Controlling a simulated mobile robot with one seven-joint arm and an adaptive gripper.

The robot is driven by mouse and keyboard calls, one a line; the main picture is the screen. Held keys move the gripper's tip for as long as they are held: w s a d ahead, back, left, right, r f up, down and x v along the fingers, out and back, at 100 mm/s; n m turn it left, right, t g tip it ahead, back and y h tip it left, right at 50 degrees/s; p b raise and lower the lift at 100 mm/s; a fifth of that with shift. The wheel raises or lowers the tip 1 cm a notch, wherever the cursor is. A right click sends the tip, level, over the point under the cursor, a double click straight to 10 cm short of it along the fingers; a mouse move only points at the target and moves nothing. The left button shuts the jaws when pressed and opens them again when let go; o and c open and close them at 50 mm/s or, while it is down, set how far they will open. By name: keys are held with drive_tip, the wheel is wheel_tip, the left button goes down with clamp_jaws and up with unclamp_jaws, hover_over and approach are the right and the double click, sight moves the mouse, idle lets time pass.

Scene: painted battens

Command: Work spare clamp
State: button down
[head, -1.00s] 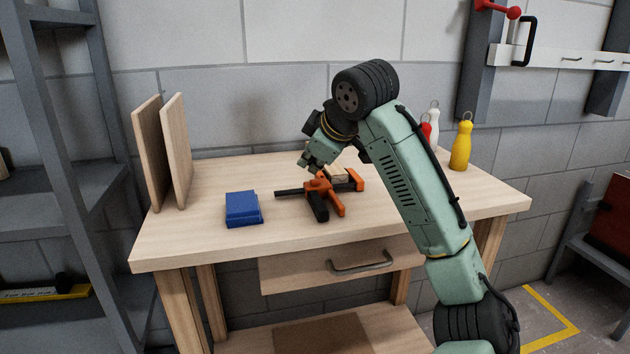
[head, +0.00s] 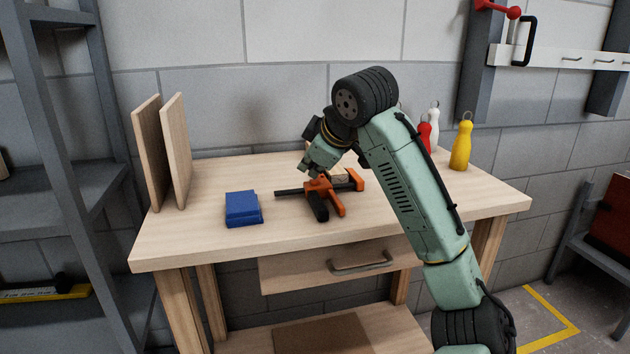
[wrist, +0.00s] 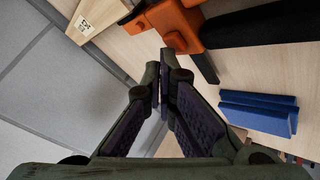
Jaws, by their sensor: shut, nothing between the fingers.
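An orange clamp (head: 338,187) with a black handle and a dark bar lies on the workbench (head: 180,236). In the wrist view, the clamp (wrist: 170,20) is at the top, just beyond my fingertips. My gripper (head: 311,172) is over the bench, close to the clamp's far side. In the wrist view, my gripper (wrist: 157,72) has its fingertips together with nothing between them. I cannot tell whether the fingertips touch the clamp. A pale wooden block (wrist: 97,16) lies beside the clamp, partly hidden by my arm in the head view.
A blue block (head: 243,209) lies left of the clamp; it also shows in the wrist view (wrist: 258,112). Two upright boards (head: 179,150) stand at the bench's left end. Yellow (head: 461,147), red and white bottles stand at the back right. The bench front is clear.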

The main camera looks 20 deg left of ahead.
sight(312, 182)
drive_tip(key=shift+f, duration=0.45)
drive_tip(key=shift+r, duration=0.1)
idle(0.4)
drive_tip(key=shift+r+p, duration=0.85)
drive_tip(key=shift+r, duration=0.1)
wheel_tip(312, 182, up, 5)
drive_tip(key=p, duration=0.5)
idle(0.6)
